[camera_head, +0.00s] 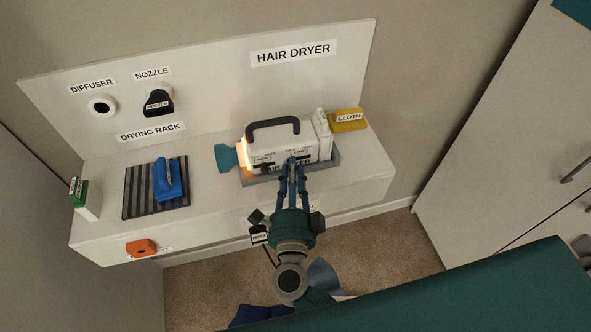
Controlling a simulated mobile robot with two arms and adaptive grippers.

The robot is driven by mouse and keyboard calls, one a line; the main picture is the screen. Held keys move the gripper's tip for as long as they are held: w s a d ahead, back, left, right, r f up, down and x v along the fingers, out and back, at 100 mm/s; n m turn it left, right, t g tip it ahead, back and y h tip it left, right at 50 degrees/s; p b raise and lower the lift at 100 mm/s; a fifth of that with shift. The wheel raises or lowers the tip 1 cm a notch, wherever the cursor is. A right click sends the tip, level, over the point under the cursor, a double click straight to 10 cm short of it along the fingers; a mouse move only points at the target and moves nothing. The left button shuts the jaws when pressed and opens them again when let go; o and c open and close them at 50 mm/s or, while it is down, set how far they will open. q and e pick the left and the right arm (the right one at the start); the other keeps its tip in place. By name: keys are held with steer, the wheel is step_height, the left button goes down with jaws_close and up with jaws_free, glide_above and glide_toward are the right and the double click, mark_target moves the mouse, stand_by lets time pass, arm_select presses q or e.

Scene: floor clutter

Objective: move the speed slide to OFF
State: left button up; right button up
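The hair dryer (315,146) is a white body with a dark carry handle (272,127), lying in a grey tray (333,163) on the shelf. Its teal nozzle end (227,157) points left, with a glowing orange band (244,154) beside it. Small controls and labels sit on its front face, too small to read; I cannot tell which is the speed slide or where it is set. My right gripper (292,165) reaches up from below, its narrow fingers close together at the dryer's front face, covering part of it. I cannot tell whether they touch. My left gripper is not in view.
A striped drying rack (143,202) holds a blue item (166,182) at left. A green and white box (86,204) stands at the left edge. An orange item (141,248) is on the shelf's front face.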

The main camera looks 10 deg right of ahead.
steer(key=v, duration=1.2)
steer(key=shift+a, duration=0.1)
stand_by(0.4)
